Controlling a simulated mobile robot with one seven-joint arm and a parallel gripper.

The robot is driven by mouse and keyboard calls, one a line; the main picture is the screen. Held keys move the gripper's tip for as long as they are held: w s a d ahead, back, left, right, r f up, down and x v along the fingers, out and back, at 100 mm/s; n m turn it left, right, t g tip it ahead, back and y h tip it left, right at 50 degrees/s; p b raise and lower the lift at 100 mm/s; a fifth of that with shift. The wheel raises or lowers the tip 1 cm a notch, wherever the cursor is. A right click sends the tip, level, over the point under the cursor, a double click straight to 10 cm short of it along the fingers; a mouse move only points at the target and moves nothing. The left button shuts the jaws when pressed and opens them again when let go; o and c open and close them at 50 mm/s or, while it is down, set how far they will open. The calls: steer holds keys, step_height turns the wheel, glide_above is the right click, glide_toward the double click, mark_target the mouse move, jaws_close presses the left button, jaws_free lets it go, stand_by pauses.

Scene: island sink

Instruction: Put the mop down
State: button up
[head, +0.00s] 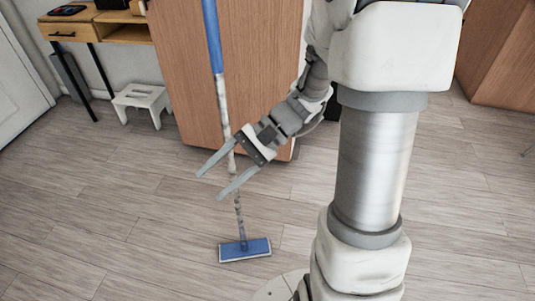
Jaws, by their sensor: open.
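The mop stands nearly upright, with a blue upper handle (212,35), a pale mottled lower shaft (223,105) and a flat blue head (245,250) on the floor. Its top is out of frame. My gripper (209,184) is open, its two grey fingers spread and pointing left and down. The mop's shaft passes between the fingers in the picture. I cannot tell whether either finger touches the shaft.
A wood-panelled island or cabinet (225,75) stands right behind the mop. A small white step stool (143,101) and a wooden desk (97,27) are at the back left. Another wooden cabinet (505,60) is at the right.

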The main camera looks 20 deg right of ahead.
steer(key=s+d+r+n+t+h, duration=0.75)
steer(key=r+n+h, duration=0.25)
steer(key=r+h, duration=0.15)
step_height(320, 180, up, 22)
steer(key=p, duration=2.2)
steer(key=shift+s+f+g, duration=0.15)
steer(key=shift+s+g, duration=0.15)
steer(key=shift+g, duration=0.15)
steer(key=shift+a, duration=0.1)
steer(key=shift+c, duration=1)
